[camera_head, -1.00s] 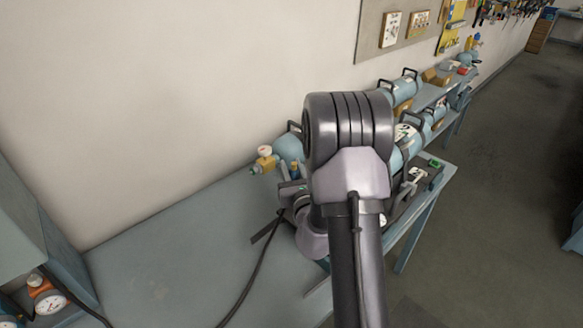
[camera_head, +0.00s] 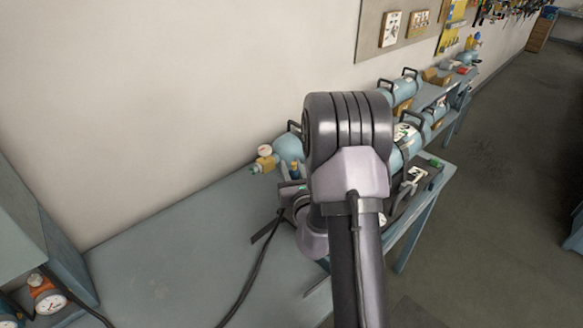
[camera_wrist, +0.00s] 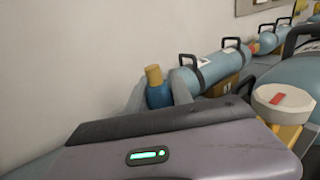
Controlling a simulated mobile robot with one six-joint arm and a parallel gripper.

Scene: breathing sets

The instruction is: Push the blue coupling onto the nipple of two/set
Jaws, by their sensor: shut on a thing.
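The blue coupling (camera_wrist: 158,96), a short blue piece with a yellow part (camera_wrist: 153,75) on top, stands between the fingers of my gripper (camera_wrist: 158,100) in the wrist view. The gripper is shut on it, and the coupling looks roughly upright. In the head view, a small blue piece with a yellow top (camera_head: 295,170) shows just left of my arm. A breathing set beside it has a light blue cylinder (camera_head: 288,147) and a yellow valve with a round gauge (camera_head: 264,160). My arm hides much of this area. I cannot make out the nipple of two/set.
More light blue cylinders with black handles (camera_wrist: 220,64) lie beyond the gripper. A white-faced gauge (camera_wrist: 283,98) on a yellow body is close at right. The grey bench (camera_head: 160,270) is mostly clear at front left. The wall (camera_head: 150,110) runs behind.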

